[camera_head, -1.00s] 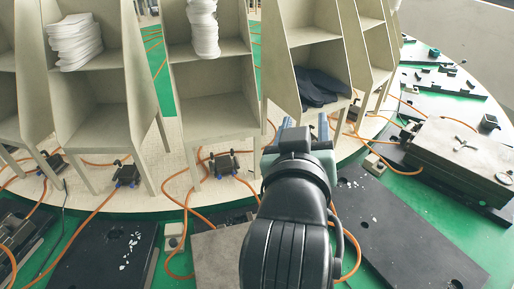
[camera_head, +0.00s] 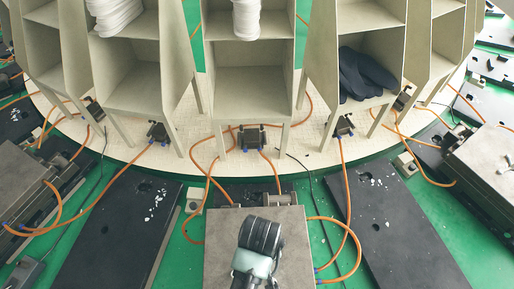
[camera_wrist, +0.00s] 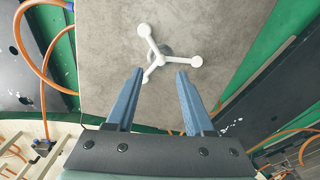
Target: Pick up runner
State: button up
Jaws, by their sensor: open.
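The runner (camera_wrist: 148,40) is a white three-armed piece with round ends. It lies on a grey metal plate (camera_wrist: 100,50) in the wrist view. My gripper (camera_wrist: 160,72) has two blue fingers set apart, with nothing held between them. The runner's hub shows just past the fingertips, roughly centred between them; I cannot tell the height gap. In the head view my wrist is over the grey plate (camera_head: 222,225), and the runner and fingers are hidden.
Black plates (camera_head: 115,230) and (camera_head: 395,230) flank the grey plate on a green floor. Orange hoses (camera_head: 350,235) loop beside it. Behind stands a round platform with beige racks (camera_head: 250,95), holding white stacks (camera_head: 246,20) and dark insoles (camera_head: 365,75).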

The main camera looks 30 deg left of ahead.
jog(key=shift+f+p, duration=0.7)
jog(key=shift+f, duration=2.1)
grip_shut()
